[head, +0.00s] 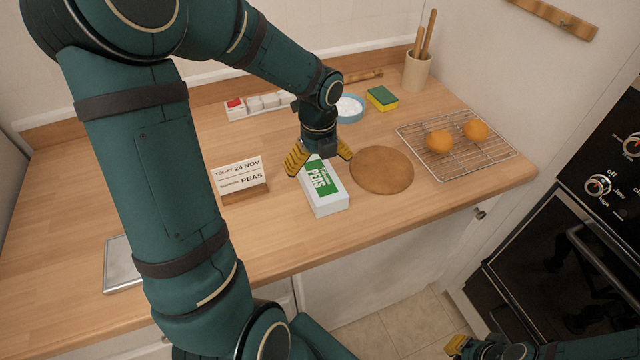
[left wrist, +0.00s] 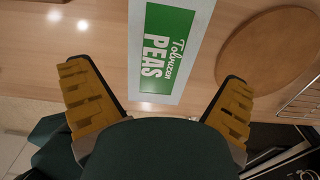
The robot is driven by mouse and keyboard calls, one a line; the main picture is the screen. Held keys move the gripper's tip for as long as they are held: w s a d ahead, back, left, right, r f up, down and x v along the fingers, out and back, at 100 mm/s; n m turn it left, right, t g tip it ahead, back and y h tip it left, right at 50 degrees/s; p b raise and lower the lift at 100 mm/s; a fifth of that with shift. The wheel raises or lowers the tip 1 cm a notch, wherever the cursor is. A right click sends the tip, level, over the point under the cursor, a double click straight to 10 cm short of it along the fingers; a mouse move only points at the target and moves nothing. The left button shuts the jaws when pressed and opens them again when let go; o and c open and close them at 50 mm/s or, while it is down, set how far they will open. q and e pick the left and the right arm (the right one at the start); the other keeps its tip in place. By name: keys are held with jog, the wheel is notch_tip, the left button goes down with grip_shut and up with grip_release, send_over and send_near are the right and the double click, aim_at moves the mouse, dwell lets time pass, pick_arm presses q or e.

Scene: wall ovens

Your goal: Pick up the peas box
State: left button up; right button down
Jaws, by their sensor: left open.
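The peas box (head: 325,200) is white and green with "PEAS" lettering and lies on the wooden counter. My left gripper (head: 318,165) is over its far end, with its yellow fingers spread to either side. In the left wrist view, the box (left wrist: 170,50) lies between the open fingers of my left gripper (left wrist: 156,75), with gaps on both sides. The far end of the box is partly hidden by the gripper in the head view. My right gripper (head: 458,345) shows only in part at the bottom edge, low beside the oven.
A round brown board (head: 382,170) lies close to the right of the box. A wooden sign (head: 240,180) stands to its left. A wire rack (head: 460,160) with two oranges is farther right. A blue bowl (head: 349,108) and sponge (head: 382,98) are behind.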

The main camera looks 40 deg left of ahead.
aim_at(320, 177)
pick_arm(q)
notch_tip(320, 177, down, 5)
jog(key=shift+d+f+b, duration=0.1)
jog(key=shift+d+b, duration=0.05)
jog(key=shift+b, duration=0.7)
jog(key=c, duration=1.1)
jog(key=shift+r, duration=0.2)
jog(key=shift+c, duration=0.2)
